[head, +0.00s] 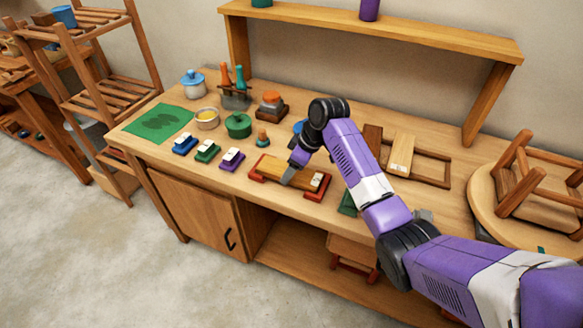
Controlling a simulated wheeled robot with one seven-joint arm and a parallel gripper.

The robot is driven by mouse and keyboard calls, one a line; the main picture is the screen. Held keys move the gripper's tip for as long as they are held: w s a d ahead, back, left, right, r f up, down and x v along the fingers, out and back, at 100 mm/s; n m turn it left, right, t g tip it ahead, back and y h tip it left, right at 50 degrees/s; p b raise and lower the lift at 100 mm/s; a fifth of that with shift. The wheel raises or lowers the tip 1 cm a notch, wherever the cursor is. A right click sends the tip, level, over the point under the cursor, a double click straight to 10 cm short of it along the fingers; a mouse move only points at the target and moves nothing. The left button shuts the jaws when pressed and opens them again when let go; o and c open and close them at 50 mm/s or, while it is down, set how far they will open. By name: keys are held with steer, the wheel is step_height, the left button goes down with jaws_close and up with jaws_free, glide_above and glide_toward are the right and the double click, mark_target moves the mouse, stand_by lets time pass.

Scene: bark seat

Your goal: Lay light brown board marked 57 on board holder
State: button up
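A light brown board (300,178) lies lengthwise across a red holder (314,194) near the front edge of the bench. A pale label with a dark mark shows at its right end, too small to read. Another light board (402,152) lies on a brown wooden frame (432,181) to the right, beside a darker board (372,138). I cannot read any number there.
Blue, green and purple blocks with white tops (207,150) stand left of the red holder. Pots, a burner-like item (270,104) and a green mat (160,123) lie behind and left. An upturned stool (530,185) is at right. A shelf (370,28) spans the back.

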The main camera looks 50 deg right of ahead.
steer(key=shift+f, duration=0.3)
stand_by(0.5)
steer(key=o, duration=1.7)
steer(key=shift+c, duration=0.2)
steer(key=shift+o, duration=0.2)
steer(key=shift+o, duration=1)
steer(key=shift+r+p, duration=3.2)
steer(key=shift+r, duration=0.35)
